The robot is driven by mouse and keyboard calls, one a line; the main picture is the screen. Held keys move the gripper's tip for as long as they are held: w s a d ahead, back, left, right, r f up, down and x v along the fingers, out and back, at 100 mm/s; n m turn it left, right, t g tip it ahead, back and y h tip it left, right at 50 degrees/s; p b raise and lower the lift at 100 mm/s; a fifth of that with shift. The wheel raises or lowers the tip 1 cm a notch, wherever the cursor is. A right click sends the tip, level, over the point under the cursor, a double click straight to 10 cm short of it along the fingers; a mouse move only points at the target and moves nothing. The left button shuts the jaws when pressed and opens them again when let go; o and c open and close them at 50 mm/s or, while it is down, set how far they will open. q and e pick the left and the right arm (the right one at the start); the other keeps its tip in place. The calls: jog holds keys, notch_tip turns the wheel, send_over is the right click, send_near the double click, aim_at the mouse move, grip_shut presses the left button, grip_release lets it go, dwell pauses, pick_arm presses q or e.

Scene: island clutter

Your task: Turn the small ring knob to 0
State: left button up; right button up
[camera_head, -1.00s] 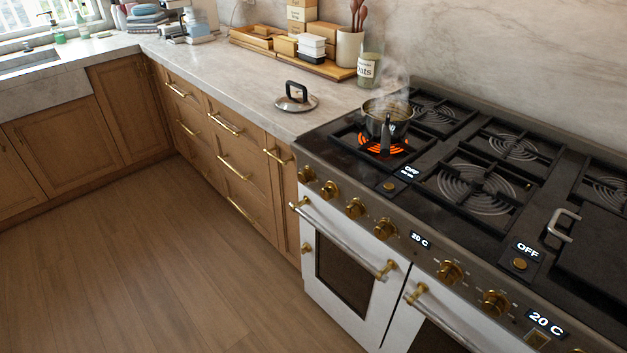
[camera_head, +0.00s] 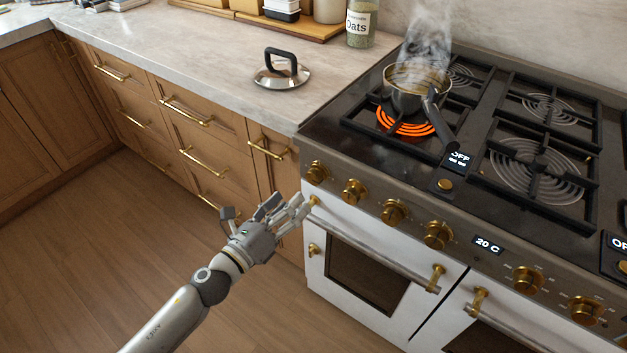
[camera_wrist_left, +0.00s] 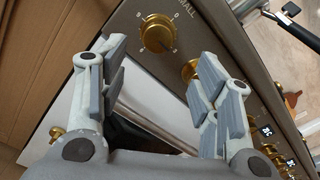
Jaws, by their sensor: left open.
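The gold leftmost knob (camera_head: 316,172) is on the stove's front panel, near the cabinet side. In the left wrist view this knob (camera_wrist_left: 157,32) has a dial scale around it, and lettering ending in "MALL" is printed beside it. The neighbouring gold knob (camera_head: 354,191) is partly hidden by a finger in the wrist view. My left gripper (camera_head: 280,208) is open and empty, below and in front of the leftmost knob, apart from it. In the wrist view the knob lies beyond and between the open fingers. The ring (camera_head: 406,121) under the pot glows orange. My right gripper is not in view.
A steaming pot (camera_head: 416,92) stands on the glowing ring, its handle pointing towards the front. A lid (camera_head: 281,76) lies on the counter. The oven door handle (camera_head: 372,243) runs below the knobs. Drawer handles stick out left of the stove.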

aim_at(312, 180)
pick_arm(q)
jog(key=x, duration=1)
jog(key=shift+w+f, duration=0.1)
jog(key=shift+w, duration=0.05)
jog(key=shift+c, duration=0.2)
jog(key=c, duration=1)
